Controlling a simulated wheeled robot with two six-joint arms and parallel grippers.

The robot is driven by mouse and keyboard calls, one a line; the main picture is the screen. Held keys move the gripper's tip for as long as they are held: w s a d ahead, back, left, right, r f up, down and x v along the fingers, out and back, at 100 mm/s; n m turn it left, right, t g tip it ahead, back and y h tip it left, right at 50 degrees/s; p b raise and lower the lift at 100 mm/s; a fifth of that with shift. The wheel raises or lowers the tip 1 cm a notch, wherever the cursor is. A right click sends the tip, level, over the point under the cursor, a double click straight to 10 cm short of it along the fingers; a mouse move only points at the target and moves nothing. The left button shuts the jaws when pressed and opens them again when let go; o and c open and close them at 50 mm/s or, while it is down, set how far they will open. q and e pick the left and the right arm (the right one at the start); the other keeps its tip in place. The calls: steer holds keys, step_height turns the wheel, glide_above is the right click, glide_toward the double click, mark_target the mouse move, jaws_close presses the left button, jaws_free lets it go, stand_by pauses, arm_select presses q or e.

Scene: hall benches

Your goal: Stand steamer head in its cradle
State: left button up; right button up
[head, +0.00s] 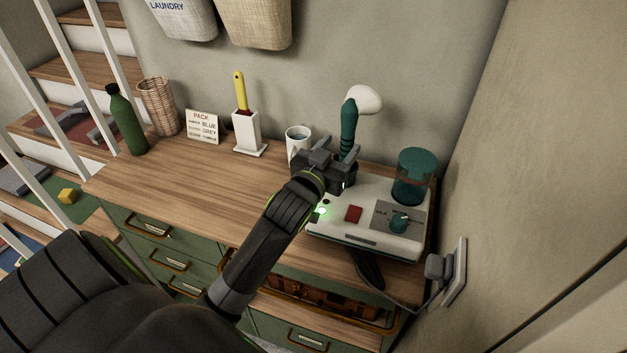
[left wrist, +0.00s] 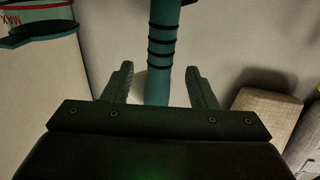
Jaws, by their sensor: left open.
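The steamer head (head: 364,101) is white on a teal ribbed handle (head: 348,128). It stands upright at the back left of the white steamer base (head: 375,236), its lower end hidden behind my left gripper (head: 330,163). I cannot see the cradle clearly. In the left wrist view the teal handle (left wrist: 162,50) with dark rings rises between the two open fingers of my left gripper (left wrist: 160,85), with gaps on both sides. My right gripper does not show.
The base carries a teal water tank (head: 413,178), a red switch (head: 353,214) and a teal knob (head: 398,223). A white mug (head: 297,141) stands close left of my gripper. A brush holder (head: 247,133), sign (head: 203,127), wicker cup and green bottle (head: 127,121) line the back. The wooden top's left-centre is clear.

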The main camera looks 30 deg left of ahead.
arm_select(q)
steer(key=s+b, duration=0.2)
steer(key=s, duration=0.9)
steer(key=shift+d+f, duration=0.15)
steer(key=shift+d, duration=0.25)
steer(key=shift+s, duration=0.15)
steer(key=s+a+f+g, duration=0.2)
steer(key=s+f+g, duration=1.3)
steer(key=s+f, duration=0.75)
step_height(320, 180, down, 24)
steer(key=a+g, duration=0.1)
steer(key=a, duration=0.1)
steer(key=s+d+f+g, duration=0.1)
steer(key=s+f, duration=1.3)
steer(key=f, duration=0.2)
steer(key=shift+s+d, duration=0.2)
steer(key=shift+d, duration=0.2)
